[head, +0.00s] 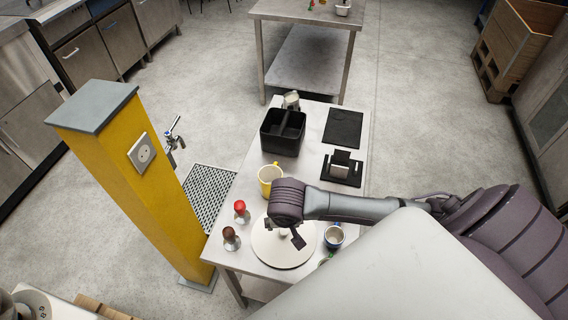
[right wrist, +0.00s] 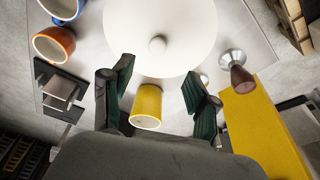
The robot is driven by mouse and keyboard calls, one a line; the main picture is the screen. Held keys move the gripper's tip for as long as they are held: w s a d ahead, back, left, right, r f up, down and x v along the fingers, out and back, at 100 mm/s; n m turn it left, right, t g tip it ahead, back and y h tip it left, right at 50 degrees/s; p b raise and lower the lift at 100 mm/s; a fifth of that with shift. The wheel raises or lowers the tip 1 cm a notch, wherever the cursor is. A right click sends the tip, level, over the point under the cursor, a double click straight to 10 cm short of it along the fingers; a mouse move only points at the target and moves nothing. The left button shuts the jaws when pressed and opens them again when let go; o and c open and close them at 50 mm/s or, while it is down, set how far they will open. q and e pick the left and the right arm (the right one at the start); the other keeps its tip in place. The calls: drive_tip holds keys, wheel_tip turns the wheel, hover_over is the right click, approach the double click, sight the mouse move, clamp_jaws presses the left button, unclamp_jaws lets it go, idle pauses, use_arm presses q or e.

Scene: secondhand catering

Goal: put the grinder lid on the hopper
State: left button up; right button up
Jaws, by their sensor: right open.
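I cannot make out a hopper. My left gripper is not in view.
On the table (head: 247,205), a yellow mug (head: 265,180), red-topped tamper (head: 241,212), brown-topped tamper (head: 231,239) and blue mug (head: 334,238) stand around the disc. A black caddy (head: 282,140) and dark mat (head: 343,128) lie farther back. A yellow post (head: 150,190) stands left.

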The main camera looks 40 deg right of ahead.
sight(284, 230)
drive_tip(key=x, duration=0.3)
drive_tip(key=shift+d+f, duration=0.1)
drive_tip(key=shift+f, duration=0.1)
drive_tip(key=x, duration=0.3)
drive_tip(key=shift+p, duration=0.35)
drive_tip(key=x, duration=0.3)
drive_tip(key=shift+s+d+f, duration=0.15)
drive_tip(key=shift+f, duration=0.25)
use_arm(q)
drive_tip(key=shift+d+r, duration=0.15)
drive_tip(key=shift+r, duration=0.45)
use_arm(e)
clamp_jaws()
